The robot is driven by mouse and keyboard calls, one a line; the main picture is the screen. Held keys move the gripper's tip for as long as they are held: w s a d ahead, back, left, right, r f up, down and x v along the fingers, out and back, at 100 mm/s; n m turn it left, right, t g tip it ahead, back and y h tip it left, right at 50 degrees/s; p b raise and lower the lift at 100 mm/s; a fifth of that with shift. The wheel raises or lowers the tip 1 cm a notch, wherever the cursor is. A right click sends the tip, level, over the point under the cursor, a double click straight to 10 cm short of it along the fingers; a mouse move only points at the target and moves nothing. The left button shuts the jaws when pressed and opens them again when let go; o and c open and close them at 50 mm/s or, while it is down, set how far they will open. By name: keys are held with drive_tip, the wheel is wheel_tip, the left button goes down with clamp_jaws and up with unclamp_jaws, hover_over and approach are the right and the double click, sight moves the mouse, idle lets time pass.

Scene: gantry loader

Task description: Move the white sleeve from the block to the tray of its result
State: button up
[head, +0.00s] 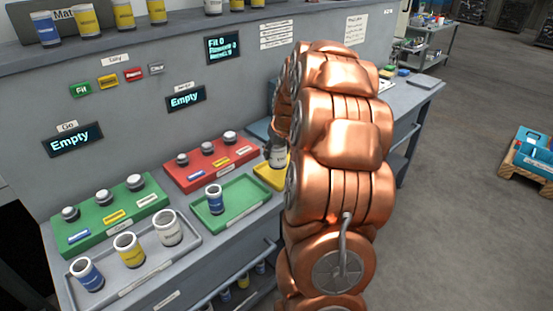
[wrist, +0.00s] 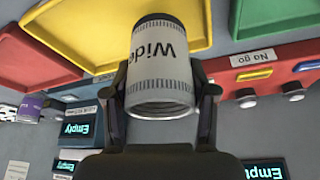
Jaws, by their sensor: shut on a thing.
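The white sleeve (wrist: 160,70) printed "Wide" is held between the two dark fingers of my gripper (wrist: 163,92) in the wrist view. It is clear of the red block (wrist: 270,80), which carries a "No go" label. In the head view part of the held sleeve (head: 278,158) shows beside my copper arm, which hides most of the gripper. The yellow tray (wrist: 95,58) lies behind the sleeve in the wrist view, with the green tray (wrist: 240,20) and red tray (wrist: 25,62) on either side. The green tray in the head view holds a blue sleeve (head: 214,198).
A grey tray (head: 130,280) in front holds blue, yellow and white sleeves. Tally buttons (head: 107,80) and two "Empty" displays (head: 186,98) are on the back panel. A shelf above carries more sleeves.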

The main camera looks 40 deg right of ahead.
drive_tip(key=shift+f+p, duration=0.5)
drive_tip(key=shift+f, duration=1.15)
drive_tip(key=shift+f, duration=0.15)
drive_tip(key=o, duration=1.6)
drive_tip(key=shift+c, duration=0.2)
drive_tip(key=b+v, duration=0.2)
drive_tip(key=v, duration=1)
